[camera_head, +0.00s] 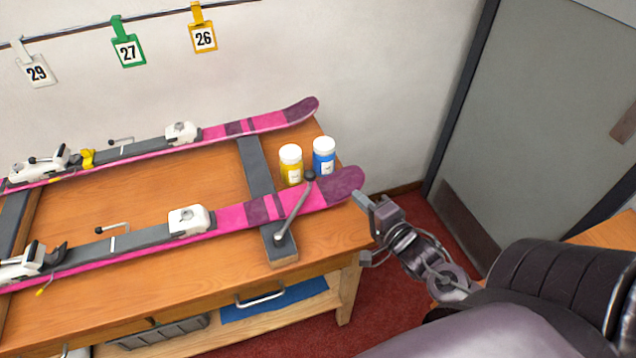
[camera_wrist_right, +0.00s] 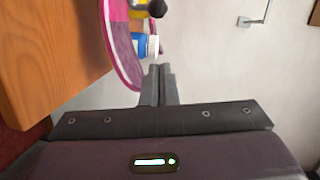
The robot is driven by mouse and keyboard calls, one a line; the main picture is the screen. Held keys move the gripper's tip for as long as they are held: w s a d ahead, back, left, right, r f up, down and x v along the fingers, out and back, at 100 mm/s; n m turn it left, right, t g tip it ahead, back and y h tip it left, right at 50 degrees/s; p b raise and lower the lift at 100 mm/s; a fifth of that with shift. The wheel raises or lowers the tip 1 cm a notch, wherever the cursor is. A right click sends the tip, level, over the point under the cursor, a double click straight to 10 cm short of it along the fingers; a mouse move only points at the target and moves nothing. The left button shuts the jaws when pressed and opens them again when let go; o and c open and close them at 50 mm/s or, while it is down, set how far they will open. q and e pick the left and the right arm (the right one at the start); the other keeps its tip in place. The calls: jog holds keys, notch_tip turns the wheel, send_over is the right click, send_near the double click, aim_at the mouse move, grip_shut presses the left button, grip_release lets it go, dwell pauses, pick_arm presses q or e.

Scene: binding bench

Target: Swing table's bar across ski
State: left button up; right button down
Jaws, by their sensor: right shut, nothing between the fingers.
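The near pink ski (camera_head: 235,216) lies on the wooden bench (camera_head: 150,205), its tip at the right end. The grey bar (camera_head: 295,208) has its pivot on the front end of the dark cross support (camera_head: 258,175) and slants over this ski, its black knob (camera_head: 310,175) beyond the ski's far edge, by the bottles. The knob also shows in the right wrist view (camera_wrist_right: 157,8). My right gripper (camera_head: 360,200) is shut and empty, just off the ski tip at the bench's right end. In the right wrist view its fingers (camera_wrist_right: 157,85) are together, beside the ski tip (camera_wrist_right: 122,50). My left gripper is out of view.
A yellow bottle (camera_head: 291,165) and a blue bottle (camera_head: 324,157) stand close behind the knob. A second pink ski (camera_head: 255,122) lies along the back. A grey door (camera_head: 520,110) is at the right. Free room lies right of the bench.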

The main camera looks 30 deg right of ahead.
jog(key=w, duration=0.3)
jog(key=w+a+f+p, duration=0.1)
jog(key=w, duration=0.2)
jog(key=w+a+p, duration=0.1)
jog(key=w, duration=0.3)
jog(key=shift+f, duration=0.25)
jog(key=shift+w+a+f, duration=0.15)
jog(key=shift+w+a, duration=0.1)
jog(key=shift+a, duration=0.05)
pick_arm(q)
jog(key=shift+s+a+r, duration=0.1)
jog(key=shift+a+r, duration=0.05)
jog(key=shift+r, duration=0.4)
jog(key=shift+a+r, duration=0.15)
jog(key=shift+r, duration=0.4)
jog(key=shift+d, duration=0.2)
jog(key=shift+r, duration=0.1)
pick_arm(e)
jog(key=shift+w, duration=0.1)
